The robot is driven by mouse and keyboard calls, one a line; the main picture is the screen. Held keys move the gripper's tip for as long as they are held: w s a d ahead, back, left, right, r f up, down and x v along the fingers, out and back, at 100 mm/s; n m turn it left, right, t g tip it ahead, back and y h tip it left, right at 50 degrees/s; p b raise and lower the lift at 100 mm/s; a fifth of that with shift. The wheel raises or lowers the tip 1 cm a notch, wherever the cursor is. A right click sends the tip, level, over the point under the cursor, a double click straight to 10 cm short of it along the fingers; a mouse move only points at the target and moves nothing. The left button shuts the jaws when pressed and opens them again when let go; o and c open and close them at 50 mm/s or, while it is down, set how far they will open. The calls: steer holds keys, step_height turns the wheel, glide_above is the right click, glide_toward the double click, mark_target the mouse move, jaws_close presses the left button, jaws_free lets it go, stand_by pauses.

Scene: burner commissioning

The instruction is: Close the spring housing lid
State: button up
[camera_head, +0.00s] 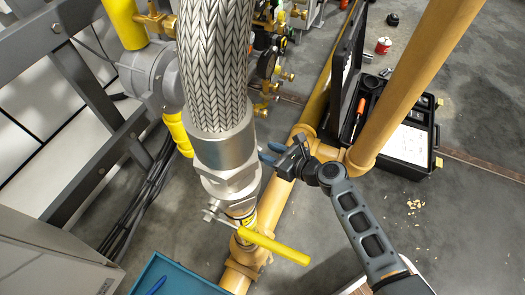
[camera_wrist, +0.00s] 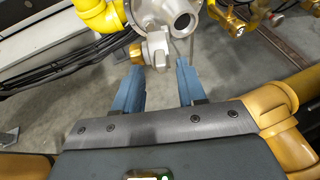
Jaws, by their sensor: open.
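The grey regulator body (camera_wrist: 165,12) is at the top of the wrist view, with an open round port (camera_wrist: 182,21) facing me. A small grey rounded part (camera_wrist: 158,48) hangs below and left of the port and looks like the spring housing lid, swung aside; I cannot tell for certain. In the head view the grey regulator (camera_head: 150,75) is at upper left, partly behind the braided hose, and its lid is hidden. My gripper (camera_wrist: 158,75) is open and empty, its blue fingers pointing towards the grey part, with no clear contact. It also shows in the head view (camera_head: 273,151), right of the hose fitting.
The braided hose (camera_head: 215,60) and its metal fitting (camera_head: 225,150) stand between my gripper and the regulator in the head view. A yellow valve lever (camera_head: 275,247) sticks out below. Brass valves (camera_wrist: 238,20) are at upper right. An open black toolbox (camera_head: 408,135) lies right.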

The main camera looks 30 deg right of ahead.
steer(key=b+x, duration=0.1)
steer(key=x, duration=0.2)
steer(key=shift+w+a+f, duration=0.1)
steer(key=shift+w, duration=0.1)
jaws_close()
stand_by(0.4)
